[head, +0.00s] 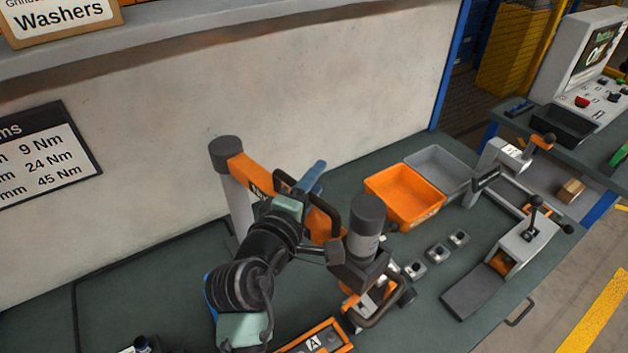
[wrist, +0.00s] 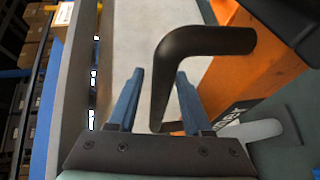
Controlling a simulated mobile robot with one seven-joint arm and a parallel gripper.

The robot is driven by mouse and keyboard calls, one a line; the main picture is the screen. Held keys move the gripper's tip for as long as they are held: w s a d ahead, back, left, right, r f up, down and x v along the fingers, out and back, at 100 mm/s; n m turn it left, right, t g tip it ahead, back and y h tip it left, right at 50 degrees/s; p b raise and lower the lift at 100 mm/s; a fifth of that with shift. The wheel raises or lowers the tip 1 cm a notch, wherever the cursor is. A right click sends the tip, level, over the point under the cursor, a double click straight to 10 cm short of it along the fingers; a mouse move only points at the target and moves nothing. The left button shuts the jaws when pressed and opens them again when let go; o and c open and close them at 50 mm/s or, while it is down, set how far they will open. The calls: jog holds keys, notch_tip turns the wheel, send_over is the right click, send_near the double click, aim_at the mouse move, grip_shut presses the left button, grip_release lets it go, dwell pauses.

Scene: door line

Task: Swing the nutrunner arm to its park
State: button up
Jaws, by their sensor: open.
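The nutrunner arm (head: 251,176) is orange and reaches from a grey post (head: 238,200) toward the front right, over the bench. A dark grey cylindrical tool (head: 366,222) hangs at its outer end. My gripper (head: 314,180) is at the arm, with blue fingers pointing up and away. In the wrist view my gripper (wrist: 161,78) is open. A bent black handle (wrist: 205,42) on the orange arm (wrist: 270,68) has its lower leg in the gap between the fingers, nearer the right one. I cannot tell whether it touches them. My arm hides part of the nutrunner arm.
An orange bin (head: 404,196) and a grey bin (head: 440,170) stand behind and right. Small metal blocks (head: 437,253) and a lever fixture (head: 520,245) are on the bench's right side. A pale wall (head: 300,95) rises behind.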

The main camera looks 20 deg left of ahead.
grip_shut()
dwell(1.4)
